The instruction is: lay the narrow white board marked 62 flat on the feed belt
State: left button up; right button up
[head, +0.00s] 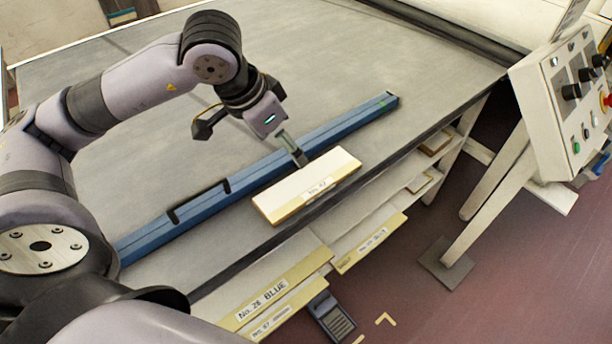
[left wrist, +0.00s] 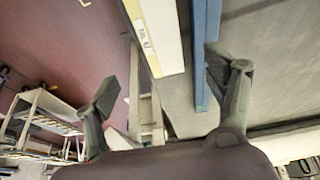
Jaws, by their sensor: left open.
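A narrow white board (head: 300,193) with yellowish edges lies flat on the grey feed belt (head: 290,75), close to its near edge and beside a blue rail. Its label is too small to read surely. The board also shows in the left wrist view (left wrist: 163,30), between the lines of the two fingers. My left gripper (head: 298,158) is open and empty, just above the board's rail side. Its spread fingers show in the left wrist view (left wrist: 161,68). I cannot tell whether a finger touches the board. My right gripper is not in view.
The blue rail (head: 330,132) runs along the belt behind the board. Shelves below the near edge hold labelled boards, one marked No. 28 BLUE (head: 285,285). A control panel (head: 565,105) stands at the right. The belt behind the rail is clear.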

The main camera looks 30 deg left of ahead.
pick_arm(q)
jog(key=p, duration=0.2)
send_over(308, 181)
jog(key=s, duration=0.2)
jog(key=f, duration=0.6)
jog(key=a+f, duration=0.1)
jog(key=f, duration=0.2)
jog(key=shift+f, duration=0.1)
jog(key=shift+d+f, duration=0.1)
jog(key=shift+f, duration=0.15)
jog(key=p+x, duration=0.2)
jog(key=x, duration=0.2)
jog(key=shift+f, duration=0.4)
jog(key=shift+c, duration=0.6)
